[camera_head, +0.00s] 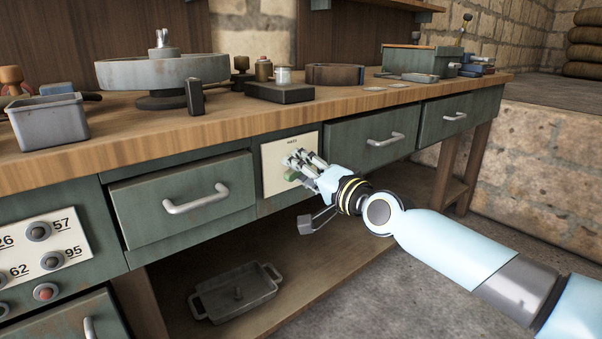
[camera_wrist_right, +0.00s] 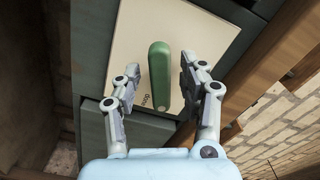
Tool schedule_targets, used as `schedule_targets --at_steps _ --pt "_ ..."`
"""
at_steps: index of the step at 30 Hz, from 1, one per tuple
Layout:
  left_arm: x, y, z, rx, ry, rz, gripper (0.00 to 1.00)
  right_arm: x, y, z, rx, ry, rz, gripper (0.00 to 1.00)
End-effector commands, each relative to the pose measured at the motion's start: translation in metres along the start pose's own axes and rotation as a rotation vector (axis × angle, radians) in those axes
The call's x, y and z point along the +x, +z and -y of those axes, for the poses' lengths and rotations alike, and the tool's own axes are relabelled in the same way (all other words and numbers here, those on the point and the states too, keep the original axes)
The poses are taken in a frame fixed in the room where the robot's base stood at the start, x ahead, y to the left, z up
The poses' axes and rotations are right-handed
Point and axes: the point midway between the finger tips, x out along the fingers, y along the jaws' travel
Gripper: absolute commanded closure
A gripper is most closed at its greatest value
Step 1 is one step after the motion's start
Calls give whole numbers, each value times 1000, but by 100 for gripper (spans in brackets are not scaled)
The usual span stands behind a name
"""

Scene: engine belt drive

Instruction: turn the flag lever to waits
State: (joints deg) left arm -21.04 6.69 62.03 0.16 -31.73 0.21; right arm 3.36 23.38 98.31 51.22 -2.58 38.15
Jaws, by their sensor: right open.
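The flag lever (camera_wrist_right: 159,78) is a green, rounded bar on a cream plate (camera_wrist_right: 128,48). In the head view the plate (camera_head: 271,179) is set in the front of the bench between two drawers, and a bit of the green lever (camera_head: 291,175) shows below my fingers. A small dark label is at the top of the plate; it seems to read "WAITS". My right gripper (camera_head: 303,162) is open in front of the plate. In the wrist view its fingers (camera_wrist_right: 162,82) stand on either side of the lever, with gaps. My left gripper is not in view.
Drawers with handles (camera_head: 196,199) flank the plate. A numbered button panel (camera_head: 40,250) is at the lower left. The wooden benchtop (camera_head: 150,128) holds a big pulley wheel (camera_head: 163,71), a grey bin (camera_head: 48,121) and other parts. A metal tray (camera_head: 236,293) lies on the lower shelf.

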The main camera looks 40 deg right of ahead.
Motion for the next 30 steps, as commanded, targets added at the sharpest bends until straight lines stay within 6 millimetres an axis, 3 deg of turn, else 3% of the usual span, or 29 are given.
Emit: schedule_targets --at_steps 6,15,30 --pt "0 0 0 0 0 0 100 0 0 0 0 0 0 60" --pt "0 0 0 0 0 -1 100 0 0 0 0 0 0 100" --pt "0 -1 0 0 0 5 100 0 0 -1 -89 1 0 100"
